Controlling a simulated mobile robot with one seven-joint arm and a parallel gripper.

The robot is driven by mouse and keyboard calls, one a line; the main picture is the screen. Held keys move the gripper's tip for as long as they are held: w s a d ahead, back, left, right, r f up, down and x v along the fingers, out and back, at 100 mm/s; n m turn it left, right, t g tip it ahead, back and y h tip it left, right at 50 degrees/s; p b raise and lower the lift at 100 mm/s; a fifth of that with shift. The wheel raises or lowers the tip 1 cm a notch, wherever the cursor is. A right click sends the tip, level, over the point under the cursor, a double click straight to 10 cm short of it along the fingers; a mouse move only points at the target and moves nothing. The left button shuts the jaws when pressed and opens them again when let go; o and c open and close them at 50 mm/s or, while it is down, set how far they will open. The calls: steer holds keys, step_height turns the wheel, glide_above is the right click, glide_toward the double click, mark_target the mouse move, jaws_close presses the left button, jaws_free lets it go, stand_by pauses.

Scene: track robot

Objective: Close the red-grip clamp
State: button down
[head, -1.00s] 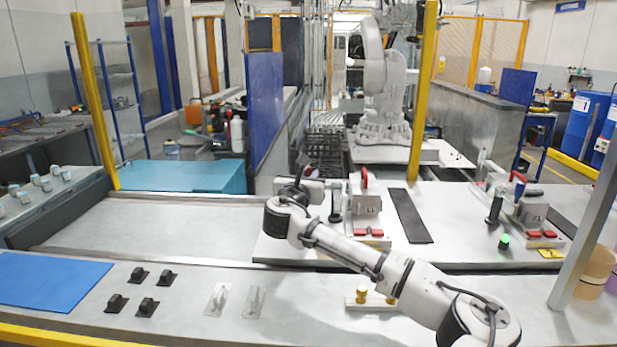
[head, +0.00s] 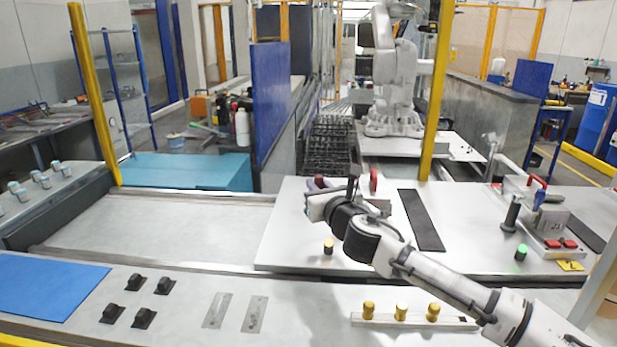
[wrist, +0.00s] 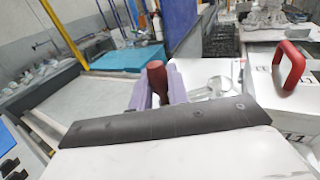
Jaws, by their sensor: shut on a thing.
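The clamp's dark red grip (wrist: 156,78) stands upright between the two purple fingers of my gripper (wrist: 157,90) in the wrist view. My gripper is shut on it. In the head view my gripper (head: 317,186) is at the left part of the near fixture, and my wrist hides most of the clamp. A metal part (wrist: 213,88), perhaps of the clamp, shows just right of the fingers. How far the clamp is open or closed cannot be told.
A red U-shaped handle (wrist: 291,66) stands on the fixture block right of my gripper. A second fixture with a blue-grip clamp (head: 539,199) is farther right. A yellow-topped button (head: 328,246) is below my gripper. The grey panel (head: 160,232) at left is clear.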

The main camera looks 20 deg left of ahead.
steer(key=shift+s+d+f+n+g+y+b, duration=0.1)
steer(key=shift+s+d+n+g+y+b, duration=0.2)
steer(key=shift+d+n+g+y+b, duration=1.05)
steer(key=shift+s+d+r+n+g+y+b, duration=0.1)
steer(key=shift+s+d+n+g+y+b, duration=0.25)
steer(key=shift+n+g+y, duration=1.8)
steer(key=shift+s+d+f+n+g+y+b, duration=0.2)
steer(key=shift+d+n+g+b, duration=0.8)
steer(key=shift+g, duration=1.8)
steer(key=shift+r, duration=0.2)
steer(key=c, duration=1.4)
jaws_free()
steer(key=d, duration=0.4)
steer(key=s+d+b, duration=0.1)
steer(key=d, duration=0.3)
steer(key=d+b, duration=0.1)
steer(key=d, duration=0.3)
steer(key=shift+s, duration=0.15)
